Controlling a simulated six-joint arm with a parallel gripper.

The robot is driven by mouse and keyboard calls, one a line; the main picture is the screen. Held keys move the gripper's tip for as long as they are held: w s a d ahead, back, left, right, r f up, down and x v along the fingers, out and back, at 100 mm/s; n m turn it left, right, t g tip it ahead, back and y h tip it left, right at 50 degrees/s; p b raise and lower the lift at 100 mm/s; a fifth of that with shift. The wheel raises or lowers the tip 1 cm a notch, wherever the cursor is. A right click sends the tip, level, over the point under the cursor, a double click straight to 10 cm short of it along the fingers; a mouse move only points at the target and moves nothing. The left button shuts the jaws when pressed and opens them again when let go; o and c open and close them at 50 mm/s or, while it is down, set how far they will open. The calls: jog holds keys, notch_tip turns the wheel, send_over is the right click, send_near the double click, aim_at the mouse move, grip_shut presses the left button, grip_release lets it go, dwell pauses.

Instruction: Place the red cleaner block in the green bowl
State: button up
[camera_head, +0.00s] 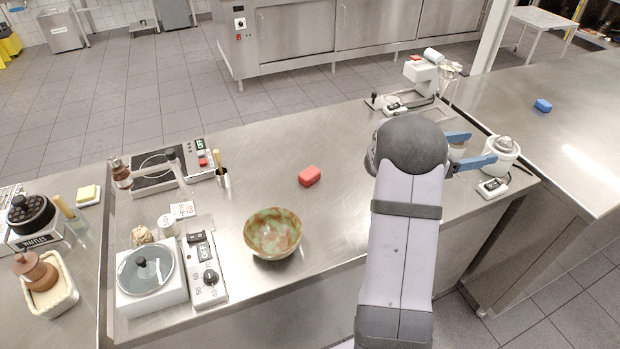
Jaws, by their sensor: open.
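The red cleaner block (309,176) lies on the steel counter, left of my arm and a little behind the bowl. The green bowl (273,234), mottled green and brown, stands upright near the counter's front edge; the inside that shows is empty. My gripper (484,148) has two blue fingers spread apart, with nothing seen held between them. It is at the right end of the counter, beside a white juicer, well to the right of the block and the bowl. My grey arm hides part of the counter.
The white juicer (499,158) stands close to my fingers. A white stand mixer (421,77) is behind my arm. A hot plate (158,170), a steel cup (222,178) and a white cooker (150,282) stand left. A blue block (543,105) lies on the right counter. Counter around the red block is clear.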

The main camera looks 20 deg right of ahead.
jog(key=w+d+r+n+t+h, duration=0.25)
jog(key=w+r+n+t, duration=0.25)
jog(key=n+t, duration=0.5)
jog(key=m+t+y, duration=0.7)
jog(key=m+y, duration=1.6)
jog(key=m, duration=1)
send_over(310, 176)
jog(key=s+d, duration=0.3)
jog(key=d, duration=0.3)
notch_tip(310, 176, down, 13)
jog(key=shift+f, duration=0.2)
jog(key=a+f+n, duration=0.1)
jog(key=n, duration=0.1)
jog(key=s+a+f+n+g+y, duration=0.1)
jog(key=n, duration=0.1)
jog(key=s+a+n+g+y, duration=0.1)
jog(key=n, duration=0.1)
jog(key=shift+s+a+f, duration=0.1)
jog(key=shift+a+f, duration=0.15)
jog(key=shift+f, duration=0.15)
jog(key=n, duration=0.4)
jog(key=shift+d+f, duration=0.1)
jog(key=shift+f, duration=0.05)
